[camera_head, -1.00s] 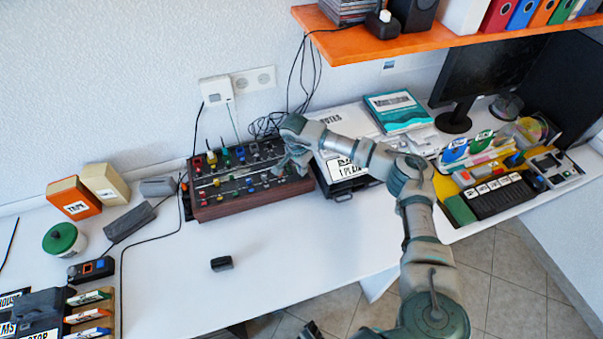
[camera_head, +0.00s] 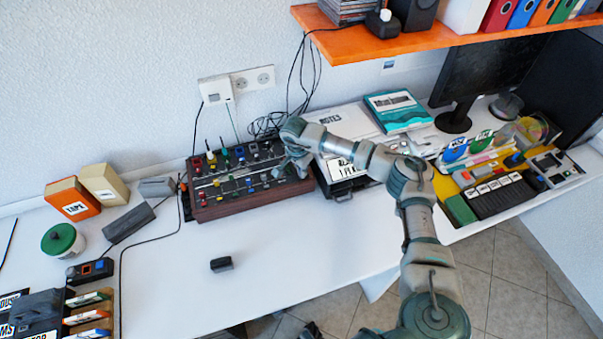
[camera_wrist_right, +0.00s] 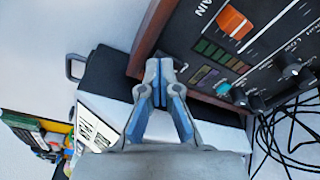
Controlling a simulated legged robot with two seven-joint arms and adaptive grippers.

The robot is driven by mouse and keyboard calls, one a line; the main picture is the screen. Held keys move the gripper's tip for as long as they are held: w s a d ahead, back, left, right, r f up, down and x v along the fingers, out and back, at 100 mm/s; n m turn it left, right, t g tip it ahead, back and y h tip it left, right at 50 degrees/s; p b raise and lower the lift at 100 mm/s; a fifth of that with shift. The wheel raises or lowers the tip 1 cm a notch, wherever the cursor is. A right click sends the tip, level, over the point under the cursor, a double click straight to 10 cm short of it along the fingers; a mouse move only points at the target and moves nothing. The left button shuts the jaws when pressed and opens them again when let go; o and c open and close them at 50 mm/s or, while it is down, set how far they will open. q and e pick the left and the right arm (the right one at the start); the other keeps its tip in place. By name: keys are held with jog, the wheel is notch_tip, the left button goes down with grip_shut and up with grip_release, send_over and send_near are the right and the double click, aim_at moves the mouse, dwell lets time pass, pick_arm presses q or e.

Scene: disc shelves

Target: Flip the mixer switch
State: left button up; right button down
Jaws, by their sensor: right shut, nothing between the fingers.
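The mixer (camera_head: 240,209) is a dark panel of colored knobs and sliders in a wooden case, at the back of the white desk. In the right wrist view, an orange rocker switch (camera_wrist_right: 234,22) sits on its panel beside white letters ending in "AIN". My right gripper (camera_wrist_right: 159,68) is shut and empty, its tips beside the mixer's wooden edge (camera_wrist_right: 152,30), away from the orange switch. I cannot tell whether they touch the wood. In the head view the right gripper (camera_head: 299,170) is at the mixer's right end, partly hiding it. My left gripper is not seen.
A black case (camera_head: 345,187) and papers lie right of the mixer. Black cables (camera_head: 268,124) are bunched behind it. An orange shelf (camera_head: 365,45) hangs above. A small black block (camera_head: 221,264) lies in front, with clear desk around it.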

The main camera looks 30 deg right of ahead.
jog(key=shift+r+p, duration=2.15)
jog(key=shift+r, duration=1.4)
jog(key=shift+f, duration=0.15)
